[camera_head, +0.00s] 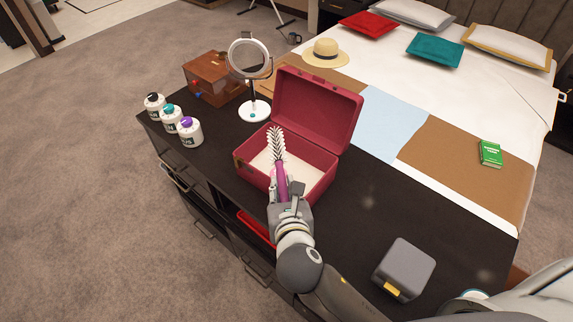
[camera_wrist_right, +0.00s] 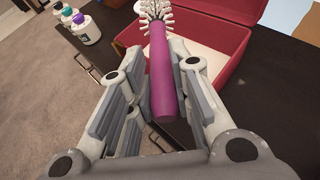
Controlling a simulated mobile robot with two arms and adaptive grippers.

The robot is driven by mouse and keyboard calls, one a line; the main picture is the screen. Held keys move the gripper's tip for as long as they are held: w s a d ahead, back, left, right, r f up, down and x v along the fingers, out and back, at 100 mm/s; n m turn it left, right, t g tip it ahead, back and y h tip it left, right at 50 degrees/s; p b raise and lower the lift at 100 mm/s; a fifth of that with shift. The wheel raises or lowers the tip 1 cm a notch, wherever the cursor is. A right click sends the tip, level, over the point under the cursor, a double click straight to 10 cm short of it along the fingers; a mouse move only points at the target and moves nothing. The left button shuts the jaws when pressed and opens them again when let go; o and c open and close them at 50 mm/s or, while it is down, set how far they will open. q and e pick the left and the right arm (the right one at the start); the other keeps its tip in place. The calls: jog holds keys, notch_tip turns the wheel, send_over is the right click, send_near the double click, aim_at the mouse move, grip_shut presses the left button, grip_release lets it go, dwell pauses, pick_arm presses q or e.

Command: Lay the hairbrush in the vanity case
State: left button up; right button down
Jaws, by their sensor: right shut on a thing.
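The hairbrush (camera_head: 277,150) has a purple handle and pale bristles. My right gripper (camera_head: 286,195) is shut on its handle and holds it over the front part of the vanity case, bristle end pointing away from me. In the right wrist view the purple handle (camera_wrist_right: 161,75) lies between the fingers (camera_wrist_right: 160,85). The vanity case (camera_head: 318,105) is red, with its lid raised at the back and a pale inside floor. I cannot tell whether the brush touches the case. My left gripper is not in view.
A round mirror (camera_head: 250,60) and wooden box (camera_head: 212,77) stand behind left of the case. Several white bottles (camera_head: 189,131) stand at the left edge of the dark top. A grey box (camera_head: 404,268) sits at the right. The top between it and the case is mostly clear.

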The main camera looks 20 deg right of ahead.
aim_at(284, 155)
jog(key=w+a+r+p, duration=0.2)
jog(key=w+a+r, duration=0.1)
jog(key=a+r, duration=0.25)
jog(key=w+d+f, duration=0.1)
jog(key=d, duration=0.1)
jog(key=w+d+f+p, duration=0.1)
jog(key=d, duration=0.2)
jog(key=w+d+f, duration=0.1)
jog(key=d+f, duration=0.1)
jog(key=d, duration=0.1)
jog(key=shift+w, duration=0.2)
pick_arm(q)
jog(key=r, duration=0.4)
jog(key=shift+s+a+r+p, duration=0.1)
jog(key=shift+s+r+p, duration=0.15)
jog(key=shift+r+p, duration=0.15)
pick_arm(e)
jog(key=w+d+f, duration=0.2)
jog(key=d+f, duration=0.2)
jog(key=f, duration=0.5)
jog(key=shift+d+f, duration=0.3)
jog(key=shift+d, duration=0.05)
jog(key=shift+w, duration=0.1)
